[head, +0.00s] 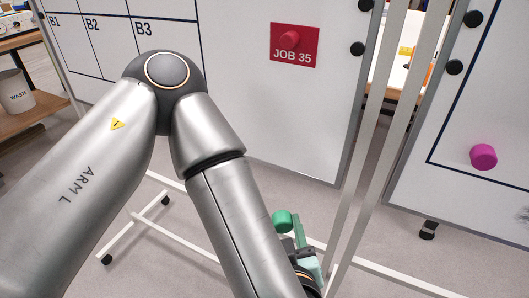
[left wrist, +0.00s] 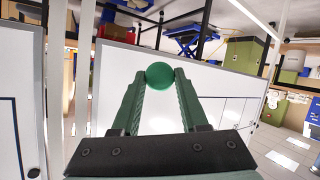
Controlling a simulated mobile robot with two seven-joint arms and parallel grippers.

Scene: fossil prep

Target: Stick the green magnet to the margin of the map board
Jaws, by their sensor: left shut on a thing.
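The green magnet (head: 282,221) is a small round knob. My left gripper (head: 291,228) is shut on it, low in the head view, in front of the lower part of the stands. In the left wrist view the magnet (left wrist: 159,74) sits between the two fingertips. The board at the right, which looks like the map board (head: 418,186), is white with a dark border line. Its margin is the bare strip outside that line. The magnet is left of this board in the head view and apart from it. My right gripper is not in view.
Another white board (head: 240,110) stands at the left, with a B1–B3 grid and a red JOB 35 card (head: 294,54) bearing a red magnet. A magenta magnet (head: 484,157) is inside the right board's border. Pale posts (head: 372,140) stand between the boards. A waste bin (head: 17,92) is far left.

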